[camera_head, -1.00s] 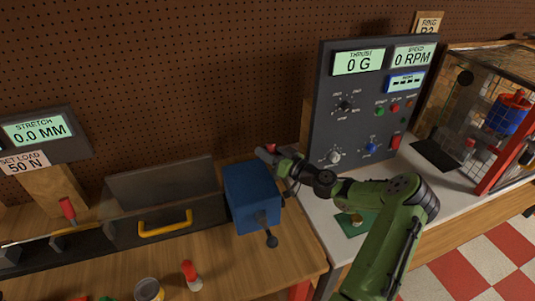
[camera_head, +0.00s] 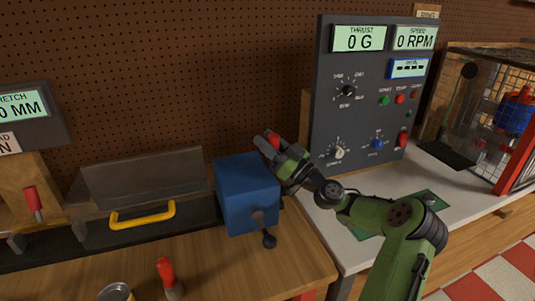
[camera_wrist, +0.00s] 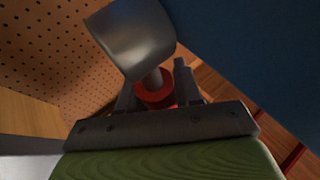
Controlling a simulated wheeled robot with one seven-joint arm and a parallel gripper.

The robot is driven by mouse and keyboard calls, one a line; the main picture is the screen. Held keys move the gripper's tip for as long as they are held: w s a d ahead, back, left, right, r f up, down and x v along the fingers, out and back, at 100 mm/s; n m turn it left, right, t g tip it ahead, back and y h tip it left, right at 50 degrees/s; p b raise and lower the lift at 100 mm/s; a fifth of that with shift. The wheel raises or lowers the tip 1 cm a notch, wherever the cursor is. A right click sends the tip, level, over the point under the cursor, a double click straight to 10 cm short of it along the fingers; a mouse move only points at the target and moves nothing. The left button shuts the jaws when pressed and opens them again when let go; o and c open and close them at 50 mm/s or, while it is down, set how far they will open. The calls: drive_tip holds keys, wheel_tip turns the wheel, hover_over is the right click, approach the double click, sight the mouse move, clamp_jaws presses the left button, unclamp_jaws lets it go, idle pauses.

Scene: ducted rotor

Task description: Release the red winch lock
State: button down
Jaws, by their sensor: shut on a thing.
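The winch is a blue box (camera_head: 247,194) with a dark crank handle (camera_head: 267,238) on its front, standing at the right end of the long bench. My gripper (camera_head: 268,142) is at the box's upper right back edge, with a bit of the red lock (camera_head: 273,139) showing between its fingers. In the wrist view the red lock (camera_wrist: 154,91) shows as a red ring around a pale shaft, between the dark finger parts. A grey rounded piece covers its upper side. My gripper is shut on the lock. The box's blue side fills the upper right there.
A yellow handle (camera_head: 143,215) and grey plate stand left of the box. A red-handled tool (camera_head: 168,278) and a can (camera_head: 116,292) are at the front. The dark control panel (camera_head: 367,95) stands close right of my arm, with a wire cage (camera_head: 490,115) beyond.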

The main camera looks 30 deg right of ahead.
idle(0.4)
drive_tip(key=c, duration=0.8)
unclamp_jaws()
drive_tip(key=shift+c, duration=0.2)
drive_tip(key=shift+s, duration=0.15)
drive_tip(key=v, duration=1.5)
drive_tip(key=shift+s+d+f+b, duration=0.15)
drive_tip(key=shift+f+b, duration=0.1)
drive_tip(key=shift+b, duration=0.05)
